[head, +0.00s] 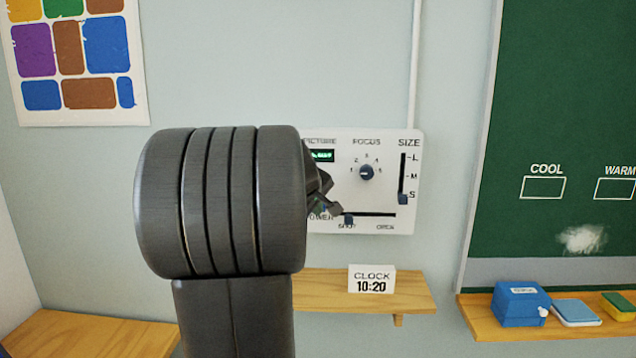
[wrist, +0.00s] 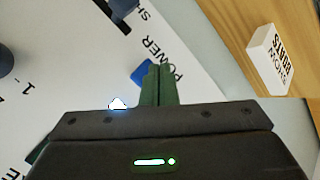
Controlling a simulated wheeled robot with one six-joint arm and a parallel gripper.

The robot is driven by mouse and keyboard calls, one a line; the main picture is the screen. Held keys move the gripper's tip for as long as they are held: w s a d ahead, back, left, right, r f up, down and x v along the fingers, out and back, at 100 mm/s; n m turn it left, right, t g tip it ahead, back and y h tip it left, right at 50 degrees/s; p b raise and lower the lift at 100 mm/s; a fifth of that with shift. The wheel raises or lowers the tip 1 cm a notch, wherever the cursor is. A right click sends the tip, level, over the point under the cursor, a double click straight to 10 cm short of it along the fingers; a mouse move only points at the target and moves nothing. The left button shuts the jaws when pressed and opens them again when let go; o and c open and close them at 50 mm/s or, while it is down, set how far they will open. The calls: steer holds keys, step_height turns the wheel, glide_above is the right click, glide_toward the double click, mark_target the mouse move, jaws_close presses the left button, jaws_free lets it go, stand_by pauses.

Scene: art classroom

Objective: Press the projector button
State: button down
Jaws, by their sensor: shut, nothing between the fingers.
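The white control panel (head: 385,222) is on the wall in the head view, marked FOCUS, SIZE and POWER. My arm covers its left part. My gripper (head: 327,196) is in front of its lower left, near the POWER label. In the wrist view my gripper (wrist: 160,68) is shut and empty. A blue button (wrist: 141,72) shows just left of the fingertips, beside the POWER label (wrist: 162,58) on the panel (wrist: 95,45). The fingers partly cover the button; I cannot tell whether they touch it. A small display (head: 321,156) has lit green text.
The panel has a focus knob (head: 366,172), a size slider (head: 403,198) and a SHUT–OPEN slider (head: 348,220).

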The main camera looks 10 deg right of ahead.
steer(key=s+a+b, duration=0.1)
steer(key=s+b, duration=0.1)
steer(key=s, duration=0.4)
steer(key=shift+a, duration=0.3)
